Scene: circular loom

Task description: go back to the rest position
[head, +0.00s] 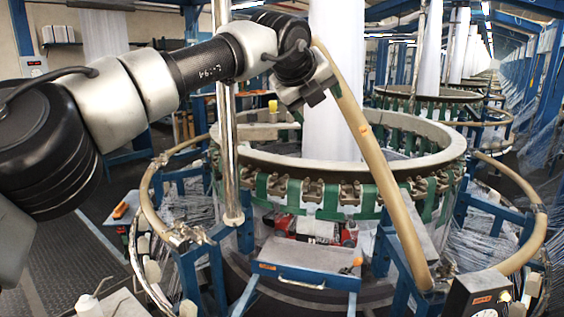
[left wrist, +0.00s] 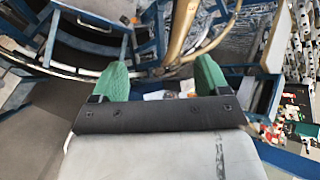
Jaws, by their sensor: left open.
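My left arm comes in from the left in the head view and reaches over the circular loom (head: 335,168). My left gripper (head: 314,96) hangs at its end, above the loom's ring and in front of the white fabric column (head: 335,120). Its fingers are hard to make out there. In the left wrist view its two green fingers (left wrist: 162,78) stand wide apart with nothing held between them. My right gripper is in neither view.
A tan curved tube (head: 385,180) slants down close beside my left gripper. A shiny metal post (head: 228,150) stands left of it. A blue tray (head: 305,274) is at the loom's front, and a control box (head: 478,296) is at lower right. More looms stand behind.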

